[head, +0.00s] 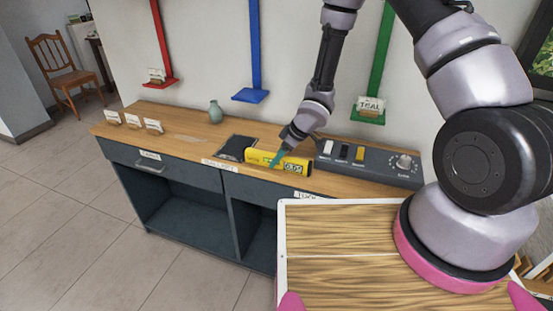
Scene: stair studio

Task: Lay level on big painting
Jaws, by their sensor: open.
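The yellow level (258,158), with a small number display at its right end, stands on the wooden counter. My gripper (278,158) is open at the level, its teal fingertips at the middle of the level's length. The fingers overlap the level in the picture, and I cannot tell whether they touch it. A dark-framed painting (543,62) with green in it hangs at the right edge, mostly cut off. I cannot tell whether it is the big painting.
A grey panel (395,172) with switches and a knob stands right of the level. Red, blue (250,95) and green wall strips with ledges hang above. Floor at left is clear.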

